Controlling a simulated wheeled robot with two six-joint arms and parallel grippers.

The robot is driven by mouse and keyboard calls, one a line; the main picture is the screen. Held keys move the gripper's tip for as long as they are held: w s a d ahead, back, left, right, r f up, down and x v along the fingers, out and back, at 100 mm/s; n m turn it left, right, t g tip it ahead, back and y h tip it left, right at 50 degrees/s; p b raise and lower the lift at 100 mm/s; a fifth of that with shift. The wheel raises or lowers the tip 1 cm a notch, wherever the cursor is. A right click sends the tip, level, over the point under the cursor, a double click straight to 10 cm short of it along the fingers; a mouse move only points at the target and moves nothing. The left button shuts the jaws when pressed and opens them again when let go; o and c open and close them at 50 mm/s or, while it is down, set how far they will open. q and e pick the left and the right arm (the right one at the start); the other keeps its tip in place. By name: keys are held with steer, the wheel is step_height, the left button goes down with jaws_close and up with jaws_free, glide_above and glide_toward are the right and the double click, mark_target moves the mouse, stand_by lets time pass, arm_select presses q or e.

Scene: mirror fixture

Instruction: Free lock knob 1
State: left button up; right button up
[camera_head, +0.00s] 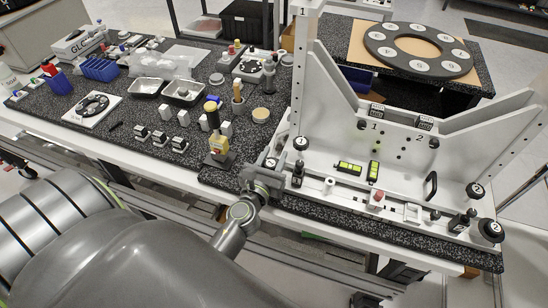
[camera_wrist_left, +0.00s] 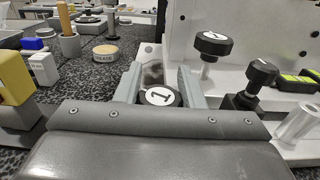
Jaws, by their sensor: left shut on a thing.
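My left gripper (camera_head: 264,178) is at the front left corner of the white mirror fixture (camera_head: 400,165). In the left wrist view its two grey fingers (camera_wrist_left: 162,88) are shut on a black knob (camera_wrist_left: 160,97) with a white cap marked 1, one finger on each side. The fingers hide the knob's lower part and its shaft. A second black knob marked 1 (camera_wrist_left: 214,43) stands on a post behind and to the right, and it also shows in the head view (camera_head: 300,143). My right gripper is in neither view.
A black clamp knob (camera_wrist_left: 262,73) stands close to the right of the fingers. Trays (camera_head: 183,92) and small parts crowd the speckled bench to the left.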

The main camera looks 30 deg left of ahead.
arm_select(q)
steer(key=shift+a+n+g+y+b, duration=0.15)
steer(key=shift+n+g+y+b, duration=0.4)
steer(key=shift+n+y, duration=0.85)
steer(key=shift+s+y, duration=0.1)
steer(key=shift+y, duration=0.4)
steer(key=o, duration=0.7)
